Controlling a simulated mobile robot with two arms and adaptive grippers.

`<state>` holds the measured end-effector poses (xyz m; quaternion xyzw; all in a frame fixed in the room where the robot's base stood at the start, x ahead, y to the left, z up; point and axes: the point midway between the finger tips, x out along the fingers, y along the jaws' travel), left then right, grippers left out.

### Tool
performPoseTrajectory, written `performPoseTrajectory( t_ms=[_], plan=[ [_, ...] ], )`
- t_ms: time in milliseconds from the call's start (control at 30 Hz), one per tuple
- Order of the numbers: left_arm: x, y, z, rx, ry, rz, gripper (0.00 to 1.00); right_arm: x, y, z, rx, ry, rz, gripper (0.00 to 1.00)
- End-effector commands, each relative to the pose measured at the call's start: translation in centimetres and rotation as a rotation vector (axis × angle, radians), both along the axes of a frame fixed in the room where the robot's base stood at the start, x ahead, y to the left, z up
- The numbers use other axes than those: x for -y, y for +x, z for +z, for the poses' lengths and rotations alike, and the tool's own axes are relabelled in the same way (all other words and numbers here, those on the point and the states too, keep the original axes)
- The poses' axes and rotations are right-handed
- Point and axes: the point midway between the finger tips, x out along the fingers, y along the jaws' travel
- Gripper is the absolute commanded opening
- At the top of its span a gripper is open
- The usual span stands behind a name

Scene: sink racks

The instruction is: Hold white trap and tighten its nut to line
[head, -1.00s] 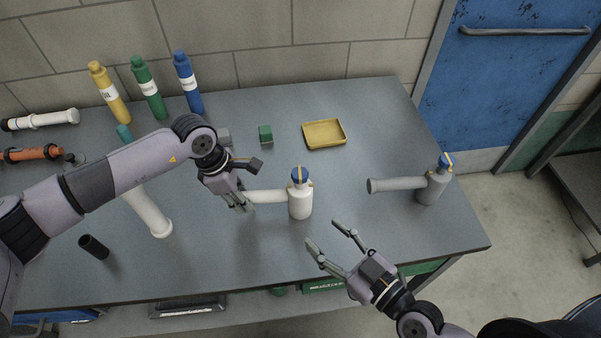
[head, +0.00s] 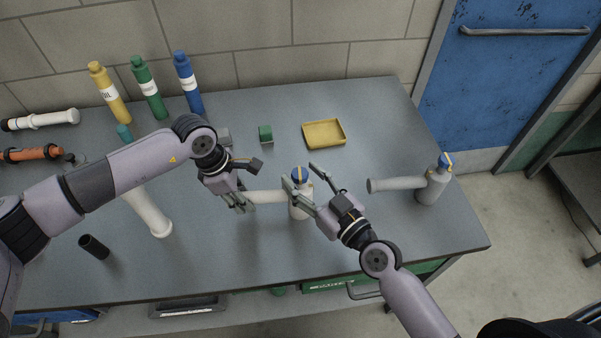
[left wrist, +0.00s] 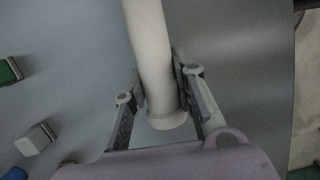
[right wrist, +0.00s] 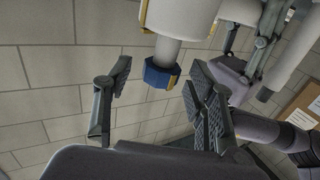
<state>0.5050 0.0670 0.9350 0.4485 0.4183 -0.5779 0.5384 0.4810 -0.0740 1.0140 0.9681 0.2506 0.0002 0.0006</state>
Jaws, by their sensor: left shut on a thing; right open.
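The white trap (head: 299,205) stands upright on the bench, with its pipe (head: 267,197) reaching left. Its blue nut (head: 299,173) is on top and bears a yellow mark. My left gripper (head: 242,202) is shut on that pipe near its flanged end, as the left wrist view (left wrist: 160,78) shows. My right gripper (head: 299,176) is open, its fingers on either side of the nut. In the right wrist view the nut (right wrist: 158,74) sits between the open fingertips with gaps on both sides. A yellow strip shows on the trap body (right wrist: 185,17). Whether the marks line up is unclear.
A grey trap (head: 432,188) with a blue nut stands to the right. A yellow tray (head: 324,135) and a green block (head: 265,134) lie behind. A loose white pipe (head: 148,212) and a dark tube (head: 94,247) lie left. Bottles line the wall.

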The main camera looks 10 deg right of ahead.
Motion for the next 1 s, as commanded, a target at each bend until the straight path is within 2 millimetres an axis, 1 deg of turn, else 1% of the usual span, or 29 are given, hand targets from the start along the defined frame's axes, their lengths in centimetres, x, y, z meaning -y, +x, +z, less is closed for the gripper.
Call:
performPoseTrajectory(
  t_ms=[33, 200, 467, 567, 1000],
  plan=[
    [-0.01, 0.04, 0.04, 0.001, 0.0, 0.0, 0.01, -0.25, 0.49, 0.11, 0.002, 0.002, -0.002, 0.51],
    [-0.01, 0.04, 0.04, 0.001, 0.0, 0.0, 0.01, -0.69, 1.2, 0.03, 0.0, 0.0, 0.0, 0.51],
    [-0.02, 0.04, 0.04, 0.001, 0.0, 0.001, 0.01, -0.74, 1.27, 0.03, 0.0, -0.001, 0.001, 0.51],
    [-0.01, 0.04, 0.04, 0.001, 0.0, 0.0, 0.01, -0.73, 1.26, 0.03, 0.0, 0.0, 0.001, 0.46],
    [-0.01, 0.03, 0.03, 0.001, 0.0, 0.0, 0.01, -0.73, 1.24, 0.02, 0.0, 0.0, 0.001, 0.16]
  ],
)
